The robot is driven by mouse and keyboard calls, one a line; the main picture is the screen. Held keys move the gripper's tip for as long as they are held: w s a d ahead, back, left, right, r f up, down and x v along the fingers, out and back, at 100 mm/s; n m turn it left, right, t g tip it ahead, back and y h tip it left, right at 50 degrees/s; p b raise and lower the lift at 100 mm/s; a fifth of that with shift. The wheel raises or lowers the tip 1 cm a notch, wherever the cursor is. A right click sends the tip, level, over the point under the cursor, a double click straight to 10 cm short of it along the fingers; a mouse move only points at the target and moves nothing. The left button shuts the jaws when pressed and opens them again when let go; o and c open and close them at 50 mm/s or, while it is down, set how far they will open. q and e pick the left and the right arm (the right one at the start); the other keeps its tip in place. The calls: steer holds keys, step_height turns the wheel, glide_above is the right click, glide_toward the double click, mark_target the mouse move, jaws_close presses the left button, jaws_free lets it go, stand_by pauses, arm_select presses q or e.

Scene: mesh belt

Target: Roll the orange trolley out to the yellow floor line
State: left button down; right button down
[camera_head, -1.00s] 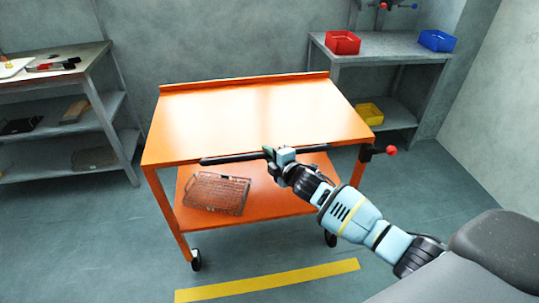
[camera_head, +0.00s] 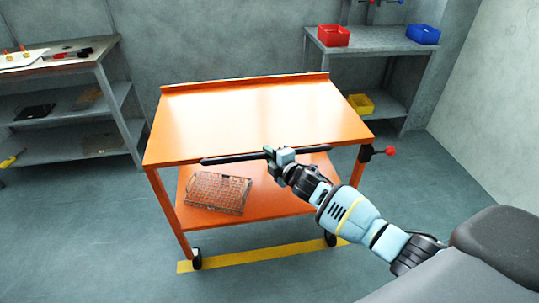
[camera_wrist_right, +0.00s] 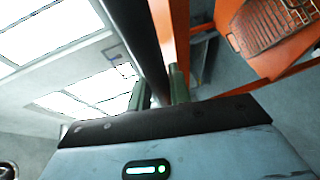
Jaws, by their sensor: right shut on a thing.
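The orange trolley (camera_head: 255,118) stands in the middle of the head view, its top bare. Its black handle bar (camera_head: 230,159) runs along the near edge. My right gripper (camera_head: 270,153) is shut on this bar near its middle. In the right wrist view the bar (camera_wrist_right: 142,38) passes between the fingers (camera_wrist_right: 160,88). The yellow floor line (camera_head: 270,256) lies under the trolley's near end. The front left wheel (camera_head: 196,259) overlaps the line in the picture, and the front right wheel (camera_head: 330,239) is at its right end. My left gripper is not in view.
A wire basket (camera_head: 218,192) lies on the trolley's lower shelf. A red knob (camera_head: 392,151) sticks out at the right. A grey shelf unit (camera_head: 65,152) stands at left, and a bench (camera_head: 372,42) with red and blue bins behind at right. Floor in front is clear.

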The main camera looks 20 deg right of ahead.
steer(key=shift+s, duration=0.3)
steer(key=c, duration=1.3)
jaws_free()
steer(key=p+v, duration=0.1)
steer(key=v, duration=0.6)
steer(key=shift+s, duration=0.35)
steer(key=shift+r, duration=0.1)
